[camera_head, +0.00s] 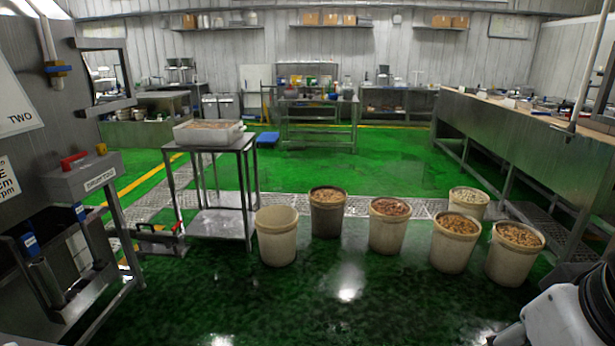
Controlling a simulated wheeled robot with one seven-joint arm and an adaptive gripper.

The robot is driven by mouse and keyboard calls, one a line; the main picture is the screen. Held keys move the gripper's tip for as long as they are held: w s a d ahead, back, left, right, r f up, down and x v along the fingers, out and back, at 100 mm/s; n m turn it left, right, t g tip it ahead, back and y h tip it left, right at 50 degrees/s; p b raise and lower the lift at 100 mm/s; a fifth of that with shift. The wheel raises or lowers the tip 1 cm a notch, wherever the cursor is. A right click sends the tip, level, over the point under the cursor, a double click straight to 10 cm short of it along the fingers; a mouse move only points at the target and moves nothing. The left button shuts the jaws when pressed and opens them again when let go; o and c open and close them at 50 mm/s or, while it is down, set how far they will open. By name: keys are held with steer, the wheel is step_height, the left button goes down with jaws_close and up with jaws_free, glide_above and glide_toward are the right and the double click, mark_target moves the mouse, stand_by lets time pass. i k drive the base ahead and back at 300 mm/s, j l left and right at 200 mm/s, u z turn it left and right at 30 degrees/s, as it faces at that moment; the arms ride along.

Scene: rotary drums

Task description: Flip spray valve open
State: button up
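A valve with a blue handle (57,69) sits on a white vertical pipe (44,32) at the upper left, in front of the grey drum machine wall. It is small here, and I cannot tell for sure whether it is the spray valve or how its handle is set. My gripper is not in view. Only white and black parts of my arm show at the lower right corner, far from the valve.
A grey control box (85,178) with a red lever stands at the left on a metal frame. A steel table (222,187) bears a white tray (208,135). Several buckets, one of them the empty bucket (277,240), stand in the middle and right. The green floor (330,305) in front is clear.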

mark_target(64, 68)
steer(key=i+u, duration=0.4)
steer(key=i, duration=0.15)
steer(key=i+l+u, duration=0.15)
steer(key=i+u, duration=0.2)
steer(key=i, duration=0.2)
steer(key=i+l+u, duration=0.5)
steer(key=i+u, duration=0.3)
steer(key=i+l+u, duration=0.25)
steer(key=i+u, duration=0.2)
steer(key=i+l, duration=0.05)
